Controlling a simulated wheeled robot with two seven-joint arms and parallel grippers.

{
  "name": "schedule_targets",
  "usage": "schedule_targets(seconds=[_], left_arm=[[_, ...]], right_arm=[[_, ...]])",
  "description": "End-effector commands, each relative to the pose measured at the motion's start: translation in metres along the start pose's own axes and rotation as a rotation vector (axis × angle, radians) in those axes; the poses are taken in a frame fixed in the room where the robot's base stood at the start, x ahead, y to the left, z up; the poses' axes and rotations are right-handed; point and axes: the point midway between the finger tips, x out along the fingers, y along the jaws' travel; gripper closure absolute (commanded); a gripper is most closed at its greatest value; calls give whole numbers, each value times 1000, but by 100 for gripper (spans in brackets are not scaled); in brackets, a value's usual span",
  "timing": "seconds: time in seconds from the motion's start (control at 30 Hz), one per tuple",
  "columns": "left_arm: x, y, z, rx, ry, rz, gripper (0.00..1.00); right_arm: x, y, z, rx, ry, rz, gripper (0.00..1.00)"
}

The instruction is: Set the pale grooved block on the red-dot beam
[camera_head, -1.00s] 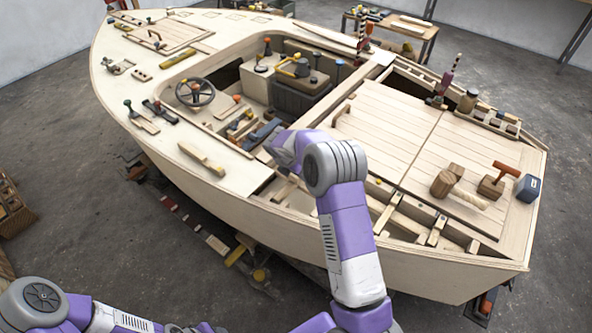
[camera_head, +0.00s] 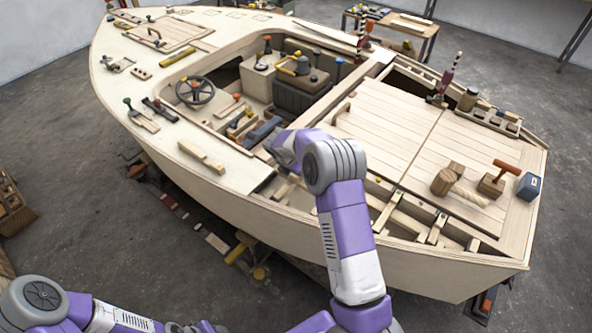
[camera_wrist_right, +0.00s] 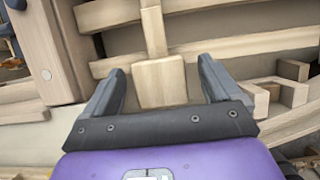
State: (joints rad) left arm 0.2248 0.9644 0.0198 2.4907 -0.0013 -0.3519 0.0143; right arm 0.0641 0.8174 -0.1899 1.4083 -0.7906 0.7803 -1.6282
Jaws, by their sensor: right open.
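In the right wrist view a pale wooden block (camera_wrist_right: 160,82) lies between the two fingers of my right gripper (camera_wrist_right: 160,85). The gripper is open, with a gap on each side of the block. A narrow pale strip of wood rises from the block's far edge. I cannot make out a groove on the block or a red dot on any beam. Pale hull beams (camera_wrist_right: 245,45) run across behind it. In the head view my right arm reaches over the hull's near side (camera_head: 330,240), and its gripper is hidden. My left gripper is out of view.
A dark-edged wooden post (camera_wrist_right: 50,50) stands close left of the gripper in the wrist view. Small wooden brackets (camera_wrist_right: 285,90) are at the right. In the head view a steering wheel (camera_head: 195,90), a slatted deck (camera_head: 385,125) and a mallet (camera_head: 493,183) are around the arm.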

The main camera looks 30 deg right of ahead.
Motion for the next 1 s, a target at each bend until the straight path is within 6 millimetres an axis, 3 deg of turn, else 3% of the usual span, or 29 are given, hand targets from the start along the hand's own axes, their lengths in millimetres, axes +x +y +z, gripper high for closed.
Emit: schedule_targets(seconds=[0.27, 0.53, 0.7, 1.0], left_arm=[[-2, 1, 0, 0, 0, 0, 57], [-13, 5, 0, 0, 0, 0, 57], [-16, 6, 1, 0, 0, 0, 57], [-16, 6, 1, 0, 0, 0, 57]], right_arm=[[-9, 1, 1, 0, -1, 2, 9], [-54, 1, 1, -1, -1, 3, 9], [-72, 0, 0, 0, 0, 1, 9], [-76, 0, 0, 0, 0, 0, 9]])
